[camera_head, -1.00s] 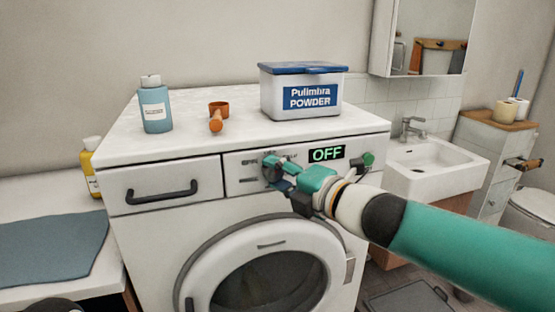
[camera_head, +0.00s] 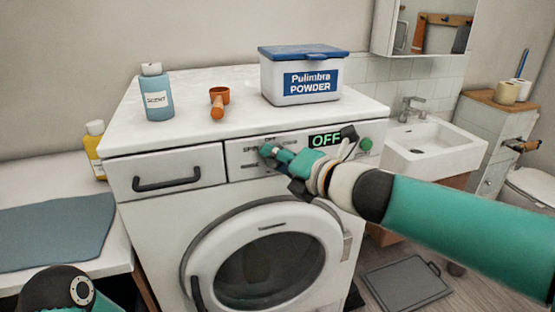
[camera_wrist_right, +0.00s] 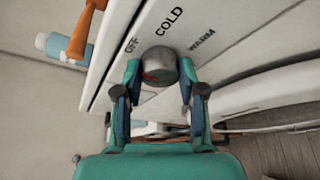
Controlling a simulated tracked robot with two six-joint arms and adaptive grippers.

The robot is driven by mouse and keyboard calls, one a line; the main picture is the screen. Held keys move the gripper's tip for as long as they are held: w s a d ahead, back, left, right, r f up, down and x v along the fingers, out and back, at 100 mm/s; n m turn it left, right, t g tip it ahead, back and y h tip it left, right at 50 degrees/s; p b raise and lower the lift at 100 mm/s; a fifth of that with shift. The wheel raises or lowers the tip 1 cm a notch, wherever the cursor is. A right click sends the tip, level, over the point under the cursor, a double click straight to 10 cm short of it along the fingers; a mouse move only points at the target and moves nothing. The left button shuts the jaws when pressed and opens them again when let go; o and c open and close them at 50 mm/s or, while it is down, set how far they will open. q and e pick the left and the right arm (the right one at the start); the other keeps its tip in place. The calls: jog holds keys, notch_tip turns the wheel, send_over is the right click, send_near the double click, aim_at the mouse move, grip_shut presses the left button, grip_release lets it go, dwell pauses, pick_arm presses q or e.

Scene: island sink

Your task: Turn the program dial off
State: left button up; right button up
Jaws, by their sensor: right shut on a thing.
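The washing machine's grey round program dial (camera_wrist_right: 158,65) shows in the right wrist view, with the labels OFF, COLD and WARM printed around it. A small red mark is on its face; which label it points at is unclear. My right gripper (camera_wrist_right: 159,88) is shut on the dial, a finger on each side. In the head view, my right gripper (camera_head: 272,153) is at the control panel and hides most of the dial. The panel's display (camera_head: 325,139) reads OFF in green. My left gripper is out of view; only part of my left arm shows at the bottom left.
A green button (camera_head: 366,144) is right of the display. A powder box (camera_head: 300,78), an orange scoop (camera_head: 218,102) and a blue scent bottle (camera_head: 157,97) stand on top. A drawer handle (camera_head: 166,184) sticks out at left. The round door (camera_head: 265,262) is below.

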jog(key=shift+a+f, duration=0.1)
jog(key=shift+f, duration=0.25)
jog(key=o, duration=1.1)
jog(key=shift+o, duration=0.2)
jog(key=shift+r, duration=0.15)
jog(key=v, duration=1.2)
